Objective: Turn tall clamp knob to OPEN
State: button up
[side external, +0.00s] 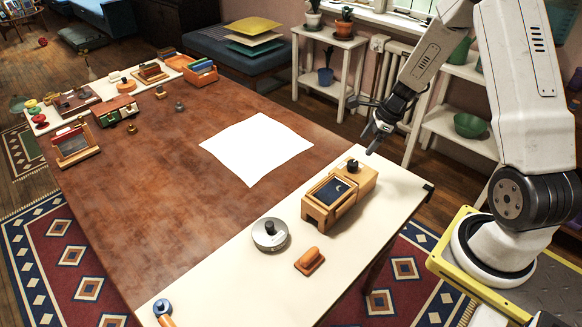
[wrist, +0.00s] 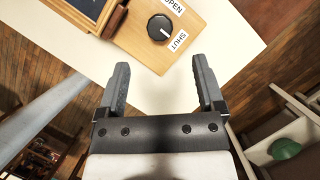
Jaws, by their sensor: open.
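The black clamp knob (wrist: 160,27) sits on the end of a light wooden box (wrist: 145,50) in the wrist view. Its white pointer mark faces the lower right, towards the SHUT label (wrist: 178,42). The OPEN label (wrist: 174,6) is at the upper right and partly cut off. In the side view the knob (side external: 352,165) stands on the box's far right end, beside a dark panel with a moon shape (side external: 331,190). My gripper (wrist: 160,68) is open and empty, apart from the knob. In the side view my gripper (side external: 371,143) is above and right of it.
A round metal canister (side external: 270,235) and an orange-brown wooden block (side external: 309,261) are on the cream strip left of and in front of the box. A white sheet (side external: 257,149) lies on the brown table. A white plant shelf (side external: 455,130) stands behind my arm.

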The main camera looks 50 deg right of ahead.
aim_at(353, 163)
jog(key=shift+f, duration=0.1)
jog(key=shift+x, duration=3.75)
jog(key=shift+c, duration=0.2)
grip_shut()
